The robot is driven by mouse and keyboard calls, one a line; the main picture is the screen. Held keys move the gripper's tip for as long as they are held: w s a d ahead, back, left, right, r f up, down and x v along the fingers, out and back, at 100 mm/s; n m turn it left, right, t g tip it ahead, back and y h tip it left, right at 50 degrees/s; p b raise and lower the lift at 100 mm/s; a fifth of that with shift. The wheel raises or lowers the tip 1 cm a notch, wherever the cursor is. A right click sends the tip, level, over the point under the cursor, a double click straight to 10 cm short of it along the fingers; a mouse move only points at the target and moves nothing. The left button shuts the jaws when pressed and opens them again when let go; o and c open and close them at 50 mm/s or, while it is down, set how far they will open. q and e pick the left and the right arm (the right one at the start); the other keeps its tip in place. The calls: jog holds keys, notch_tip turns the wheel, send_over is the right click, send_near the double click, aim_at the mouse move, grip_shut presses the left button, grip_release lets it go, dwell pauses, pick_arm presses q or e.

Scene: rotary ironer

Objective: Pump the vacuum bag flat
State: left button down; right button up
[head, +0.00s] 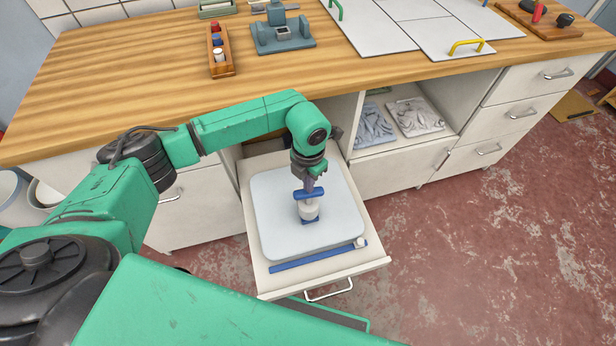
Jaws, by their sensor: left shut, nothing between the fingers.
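The vacuum bag (280,218) is a pale grey, pillow-like slab with rounded corners. It lies in an open white drawer (374,263). A blue strip (315,257) with a small white piece at its right end runs along its front edge. A small pump with a white body (308,209) and a blue crossbar handle stands upright on the bag, on a blue base. My left gripper (309,187) points down directly above the handle, its fingers shut and empty. The fingertips are at the handle; whether they touch it I cannot tell. My right gripper is out of view.
The wooden counter (120,70) above holds a small bottle rack (220,55), a blue-grey device (282,35) and white panels (400,30). An open shelf (385,143) with grey packs is right of the drawer. The red floor (480,250) at right is clear.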

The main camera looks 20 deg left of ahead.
pick_arm(q)
notch_tip(320, 180, up, 7)
jog(key=p, duration=0.4)
jog(key=shift+f, duration=0.15)
dwell(0.5)
